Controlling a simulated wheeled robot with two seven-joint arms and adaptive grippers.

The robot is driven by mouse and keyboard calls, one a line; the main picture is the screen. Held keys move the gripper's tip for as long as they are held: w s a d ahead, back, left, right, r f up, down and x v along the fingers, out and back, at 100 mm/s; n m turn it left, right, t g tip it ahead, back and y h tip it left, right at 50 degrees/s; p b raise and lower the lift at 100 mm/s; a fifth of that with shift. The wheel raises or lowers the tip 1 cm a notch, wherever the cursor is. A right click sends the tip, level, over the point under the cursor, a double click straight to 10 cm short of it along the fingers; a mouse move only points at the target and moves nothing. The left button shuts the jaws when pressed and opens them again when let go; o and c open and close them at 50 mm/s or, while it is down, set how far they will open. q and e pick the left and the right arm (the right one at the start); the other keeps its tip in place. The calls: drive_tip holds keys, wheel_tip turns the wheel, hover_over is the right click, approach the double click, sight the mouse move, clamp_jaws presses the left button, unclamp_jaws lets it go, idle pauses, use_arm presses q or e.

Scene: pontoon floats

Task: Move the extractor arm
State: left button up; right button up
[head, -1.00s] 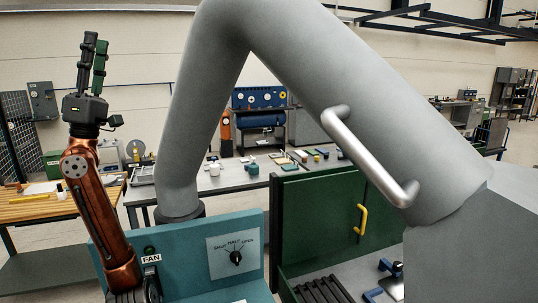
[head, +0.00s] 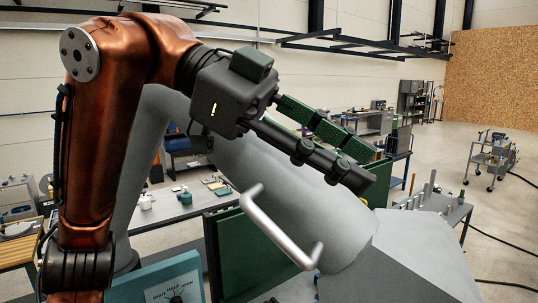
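The extractor arm (head: 265,170) is a thick grey tube, bent at the top, its lower section sloping down right to a wide grey hood (head: 405,255). A silver bar handle (head: 281,232) stands out from that section. My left gripper (head: 364,168) is up in front of the tube, above and right of the handle in the picture, apart from it. Its fingers, one black and one green-faced, point down right with a gap between them and nothing held. My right gripper is out of view.
A teal fan panel (head: 160,284) with a marked dial stands at lower left. A green cabinet (head: 228,250) is behind the handle. A grey workbench (head: 180,208) with small items lies behind. Open floor and a trolley (head: 490,155) are at the right.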

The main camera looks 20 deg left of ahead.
use_arm(q)
drive_tip(key=w+a+f+y+p, duration=0.2)
drive_tip(key=a+y+p, duration=0.2)
drive_tip(key=a, duration=0.1)
drive_tip(key=y+p, duration=0.3)
hover_over(259, 211)
drive_tip(key=a, duration=0.2)
drive_tip(key=shift+s+d+f, duration=0.1)
drive_tip(key=shift+d+f, duration=0.15)
drive_tip(key=shift+f, duration=0.4)
drive_tip(key=shift+a+f+g+y+b, duration=0.15)
drive_tip(key=shift+a+f, duration=0.05)
drive_tip(key=shift+f, duration=0.25)
drive_tip(key=shift+a+f+g+y+b, duration=0.15)
drive_tip(key=shift+f, duration=0.25)
drive_tip(key=x, duration=0.5)
drive_tip(key=shift+d+f+b, duration=0.3)
drive_tip(key=shift+b, duration=0.05)
drive_tip(key=shift+f, duration=0.25)
drive_tip(key=shift+d+f, duration=0.1)
drive_tip(key=shift+d, duration=0.15)
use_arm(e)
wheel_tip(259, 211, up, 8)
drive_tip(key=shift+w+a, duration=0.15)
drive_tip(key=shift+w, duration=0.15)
use_arm(q)
drive_tip(key=shift+c, duration=0.3)
drive_tip(key=c, duration=0.8)
clamp_jaws()
